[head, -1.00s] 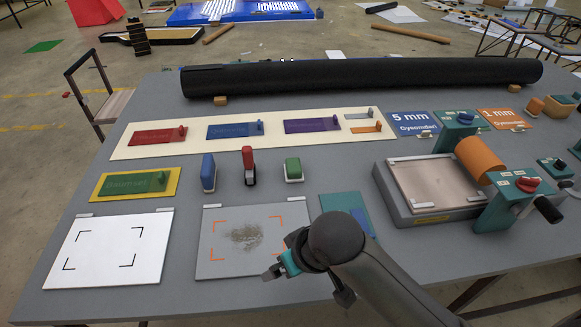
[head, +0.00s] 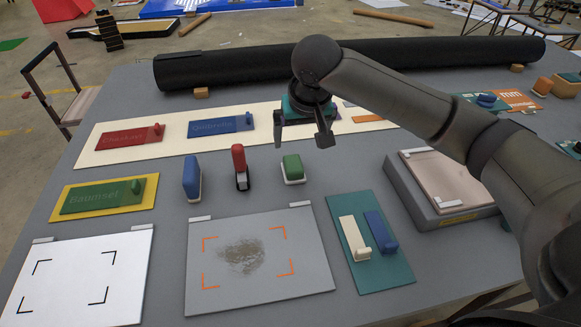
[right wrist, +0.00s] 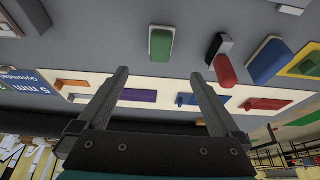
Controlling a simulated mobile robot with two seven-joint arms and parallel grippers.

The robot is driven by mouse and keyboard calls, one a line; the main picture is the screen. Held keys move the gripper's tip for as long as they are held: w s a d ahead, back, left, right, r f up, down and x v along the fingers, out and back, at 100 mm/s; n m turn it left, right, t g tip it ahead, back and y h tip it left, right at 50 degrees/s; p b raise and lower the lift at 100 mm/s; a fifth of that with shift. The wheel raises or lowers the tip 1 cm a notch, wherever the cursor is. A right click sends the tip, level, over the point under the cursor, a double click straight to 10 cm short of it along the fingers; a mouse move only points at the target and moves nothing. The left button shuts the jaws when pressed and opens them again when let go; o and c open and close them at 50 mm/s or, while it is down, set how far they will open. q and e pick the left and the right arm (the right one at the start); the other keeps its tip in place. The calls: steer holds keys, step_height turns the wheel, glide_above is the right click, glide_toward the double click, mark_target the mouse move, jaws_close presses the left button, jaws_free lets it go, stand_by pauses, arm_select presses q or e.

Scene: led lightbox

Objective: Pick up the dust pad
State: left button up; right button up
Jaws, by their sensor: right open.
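No label marks the dust pad, so I cannot tell for certain which block it is. A green block on a white base (head: 292,168) stands behind the dusty grey sheet (head: 212,294); a red-topped black tool (head: 240,166) and a blue block on a white base (head: 192,177) stand to its left. My right gripper (head: 302,137) is open and empty, above the table just behind the green block. In the right wrist view the green block (right wrist: 160,42) lies beyond the spread fingertips (right wrist: 160,80), apart from them. My left gripper is not in view.
A long black roll (head: 220,68) lies across the back. A cream strip (head: 95,150) holds labelled red and blue plates. A teal mat (head: 392,276) carries a cream bar and a blue bar. A white sheet (head: 75,285) lies at front left. A grey press (head: 420,200) stands at right.

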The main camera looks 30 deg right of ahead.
steer(key=b, duration=0.2)
glide_toward(294, 163)
steer(key=x, duration=0.5)
steer(key=shift+s+f, duration=0.1)
steer(key=shift+b+x, duration=0.6)
steer(key=shift+x, duration=2)
steer(key=c, duration=1.4)
step_height(294, 163, up, 20)
steer(key=p, duration=0.3)
steer(key=shift+w, duration=0.2)
